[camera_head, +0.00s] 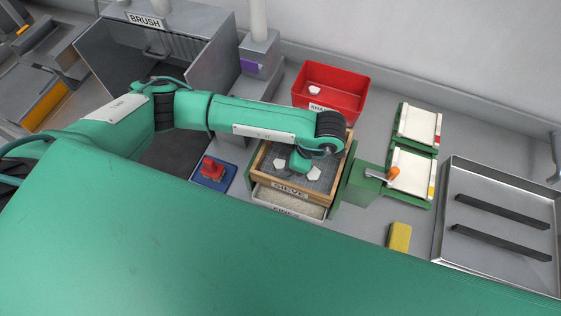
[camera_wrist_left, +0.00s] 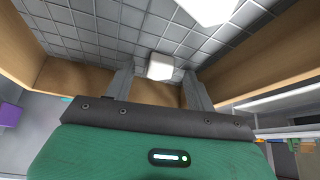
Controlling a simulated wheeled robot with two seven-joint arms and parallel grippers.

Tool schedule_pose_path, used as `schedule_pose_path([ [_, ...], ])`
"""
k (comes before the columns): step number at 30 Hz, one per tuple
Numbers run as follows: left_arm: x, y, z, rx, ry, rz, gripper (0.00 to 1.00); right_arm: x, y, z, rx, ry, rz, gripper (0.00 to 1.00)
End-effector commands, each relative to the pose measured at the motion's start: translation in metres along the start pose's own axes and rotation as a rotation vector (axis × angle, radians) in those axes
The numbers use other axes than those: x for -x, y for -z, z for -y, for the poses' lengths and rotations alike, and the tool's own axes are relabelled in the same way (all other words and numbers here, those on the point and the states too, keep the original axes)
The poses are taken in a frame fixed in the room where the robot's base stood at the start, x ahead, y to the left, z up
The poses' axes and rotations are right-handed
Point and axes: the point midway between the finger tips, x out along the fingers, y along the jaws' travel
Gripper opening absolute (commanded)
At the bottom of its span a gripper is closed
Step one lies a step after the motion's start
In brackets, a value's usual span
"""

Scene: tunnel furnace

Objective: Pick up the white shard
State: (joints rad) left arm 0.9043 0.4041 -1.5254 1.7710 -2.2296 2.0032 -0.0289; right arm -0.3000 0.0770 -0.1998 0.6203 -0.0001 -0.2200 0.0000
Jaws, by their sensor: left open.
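Two white shards lie on the grey mesh of the wooden-framed sieve (camera_head: 274,187). One shard (camera_head: 279,164) is at left and another (camera_head: 314,173) at right in the head view. My left gripper (camera_head: 299,165) is over the sieve, pointing down, close to the shards. In the left wrist view, the open gripper (camera_wrist_left: 158,74) has one white shard (camera_wrist_left: 160,66) between its fingertips, with a gap on both sides. A second shard (camera_wrist_left: 208,8) lies beyond it at the top edge. My right gripper is not in view.
A red bin (camera_head: 347,101) with a white piece (camera_head: 314,90) inside stands behind the sieve. A tray (camera_head: 293,203) of pale material sits below its front. An orange-knobbed lever (camera_head: 393,173), a yellow block (camera_head: 399,237) and a metal tray (camera_head: 500,261) are at right; a red object (camera_head: 212,167) is at left.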

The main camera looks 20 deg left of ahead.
Motion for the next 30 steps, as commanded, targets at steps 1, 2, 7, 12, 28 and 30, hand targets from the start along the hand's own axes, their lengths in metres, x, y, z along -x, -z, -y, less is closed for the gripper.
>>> schedule_pose_path([
  [1,-0.0004,0.0,0.0,0.0,0.0,0.0,0.56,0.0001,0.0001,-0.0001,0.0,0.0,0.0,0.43],
  [2,-0.0005,0.0,-0.0001,0.0,0.0,0.0,0.56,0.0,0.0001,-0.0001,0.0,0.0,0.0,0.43],
  [7,-0.0002,-0.0001,-0.0001,0.0,0.0,0.001,0.5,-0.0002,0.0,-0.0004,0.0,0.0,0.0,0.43],
  [12,0.0,-0.0001,-0.0001,0.0,0.0,0.001,0.16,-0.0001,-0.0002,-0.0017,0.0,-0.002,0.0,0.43],
  [28,0.0036,0.0015,-0.0007,0.0,-0.002,0.002,0.08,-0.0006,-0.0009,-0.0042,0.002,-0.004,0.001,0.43],
  [30,0.007,0.0033,-0.0011,0.0,-0.002,0.003,0.08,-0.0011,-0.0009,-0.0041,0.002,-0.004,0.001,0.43],
])
